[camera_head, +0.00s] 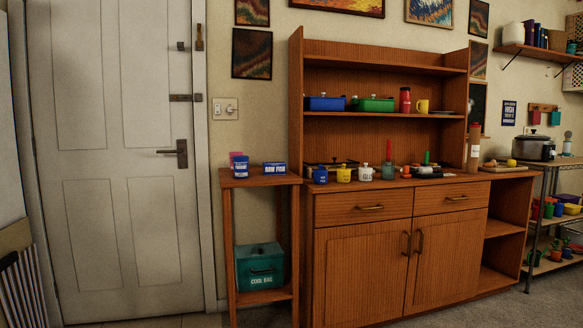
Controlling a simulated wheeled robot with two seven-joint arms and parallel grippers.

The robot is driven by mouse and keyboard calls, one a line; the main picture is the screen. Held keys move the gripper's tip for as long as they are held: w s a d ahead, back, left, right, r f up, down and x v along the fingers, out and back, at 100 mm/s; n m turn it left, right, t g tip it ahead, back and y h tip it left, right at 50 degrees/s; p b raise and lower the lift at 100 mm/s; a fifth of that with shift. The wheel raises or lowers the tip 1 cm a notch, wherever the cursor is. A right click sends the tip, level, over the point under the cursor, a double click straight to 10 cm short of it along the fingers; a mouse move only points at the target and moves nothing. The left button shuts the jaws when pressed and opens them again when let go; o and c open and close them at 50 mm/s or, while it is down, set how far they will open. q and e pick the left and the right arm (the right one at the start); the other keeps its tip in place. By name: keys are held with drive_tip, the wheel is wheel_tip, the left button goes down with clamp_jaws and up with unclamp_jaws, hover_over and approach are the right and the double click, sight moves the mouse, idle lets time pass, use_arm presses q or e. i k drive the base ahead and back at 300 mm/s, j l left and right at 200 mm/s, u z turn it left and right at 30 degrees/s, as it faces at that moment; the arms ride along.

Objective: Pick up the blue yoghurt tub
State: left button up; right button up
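A small blue tub (240,168) with white lettering too small to read clearly stands upright on the top of a narrow wooden side table (258,179); it looks like the blue yoghurt tub. A pink item (235,156) shows just behind it, partly hidden. A blue box marked "RAW FISH" (274,168) sits to its right on the same top, a little apart. Neither of my grippers is in view.
A green cool bag (260,267) is on the table's lower shelf. A wooden dresser (361,205) with mugs, jars and lidded dishes stands close on the right. A white door (112,130) is on the left. Bare floor shows in front.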

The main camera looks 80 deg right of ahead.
sight(240, 163)
drive_tip(key=i+z, duration=0.1)
drive_tip(key=z, duration=0.35)
drive_tip(key=i+z, duration=0.1)
drive_tip(key=z, duration=0.4)
drive_tip(key=i+z, duration=0.15)
drive_tip(key=z, duration=0.3)
drive_tip(key=j+z, duration=0.1)
drive_tip(key=z, duration=0.35)
drive_tip(key=i+j+z, duration=0.15)
drive_tip(key=z, duration=0.35)
drive_tip(key=j+z, duration=0.1)
drive_tip(key=z, duration=0.35)
drive_tip(key=i+l, duration=0.15)
drive_tip(key=i, duration=0.3)
